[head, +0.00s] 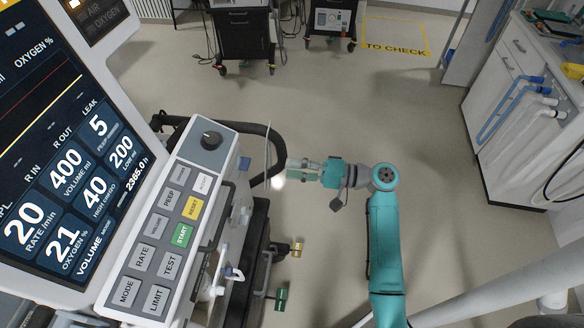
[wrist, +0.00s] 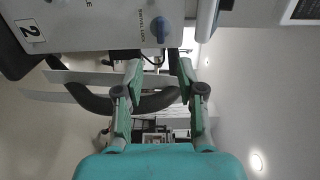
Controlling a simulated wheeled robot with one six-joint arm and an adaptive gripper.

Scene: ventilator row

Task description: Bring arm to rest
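My arm (head: 384,240) is teal and reaches up from the lower right of the head view, then bends left. My gripper (head: 294,171) is at its end, just right of the ventilator's control panel (head: 172,225) and close to a dark curved handle rail. In the wrist view, my gripper (wrist: 158,72) has its two green fingers spread apart, with nothing held between them.
The ventilator screen (head: 50,150) fills the left of the head view. A white cabinet (head: 515,110) with blue tubing stands at the right. Two carts stand at the back, near a yellow "TO CHECK" floor marking (head: 396,47).

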